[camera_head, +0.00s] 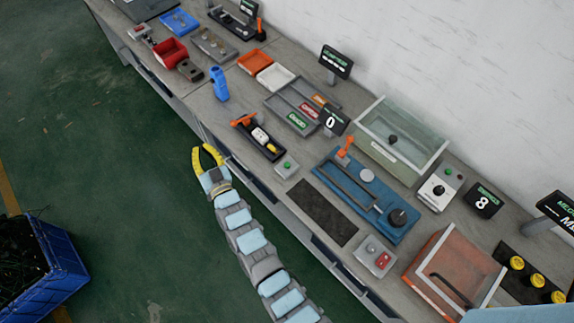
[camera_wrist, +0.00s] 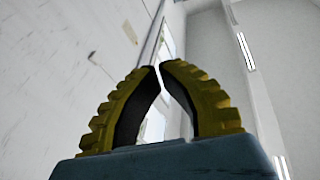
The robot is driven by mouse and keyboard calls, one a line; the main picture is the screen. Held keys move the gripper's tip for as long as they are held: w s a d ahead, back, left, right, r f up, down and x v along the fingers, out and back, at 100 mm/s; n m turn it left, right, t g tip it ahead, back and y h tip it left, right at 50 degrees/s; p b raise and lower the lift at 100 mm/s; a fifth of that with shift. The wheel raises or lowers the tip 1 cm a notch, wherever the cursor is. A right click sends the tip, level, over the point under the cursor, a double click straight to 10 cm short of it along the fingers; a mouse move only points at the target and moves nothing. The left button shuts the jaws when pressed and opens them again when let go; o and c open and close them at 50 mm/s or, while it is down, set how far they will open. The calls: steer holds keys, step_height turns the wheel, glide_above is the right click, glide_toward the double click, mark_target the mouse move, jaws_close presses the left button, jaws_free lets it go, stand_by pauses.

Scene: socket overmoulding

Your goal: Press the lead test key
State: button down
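Which control is the lead test key I cannot read from any label. A small grey box with a green button (camera_head: 287,166) sits near the bench's front edge, beside a black tray (camera_head: 259,138) holding a yellow-and-white item. A display reading 0 (camera_head: 334,121) stands behind it. My gripper (camera_head: 206,150) is left of this box, off the bench's front edge, and touches nothing. Its yellow fingers are apart and empty. In the wrist view the fingers (camera_wrist: 159,68) frame only wall and ceiling, with a narrow gap at the tips.
Other controls are a white box with a black knob and buttons (camera_head: 437,191) and a grey box with red buttons (camera_head: 375,257). A blue fixture with a lever (camera_head: 368,192) and a clear-lidded box (camera_head: 402,140) stand between. A blue crate (camera_head: 62,262) is on the floor.

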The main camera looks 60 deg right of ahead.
steer(key=d+f+m+g+y, duration=0.1)
steer(key=d+f+g, duration=0.2)
steer(key=d+f, duration=0.4)
steer(key=m+g+y+b, duration=0.2)
steer(key=g+y+b, duration=0.3)
steer(key=y, duration=0.4)
glide_above(287, 165)
steer(key=w+p, duration=0.1)
steer(key=p, duration=0.1)
step_height(287, 165, down, 11)
steer(key=g, duration=0.1)
steer(key=shift+w+f, duration=0.1)
steer(key=shift+f, duration=0.05)
steer(key=shift+f+b, duration=0.2)
steer(key=shift+b, duration=0.15)
step_height(287, 165, down, 8)
steer(key=b, duration=0.4)
steer(key=shift+b, duration=0.35)
steer(key=shift+f+b, duration=0.3)
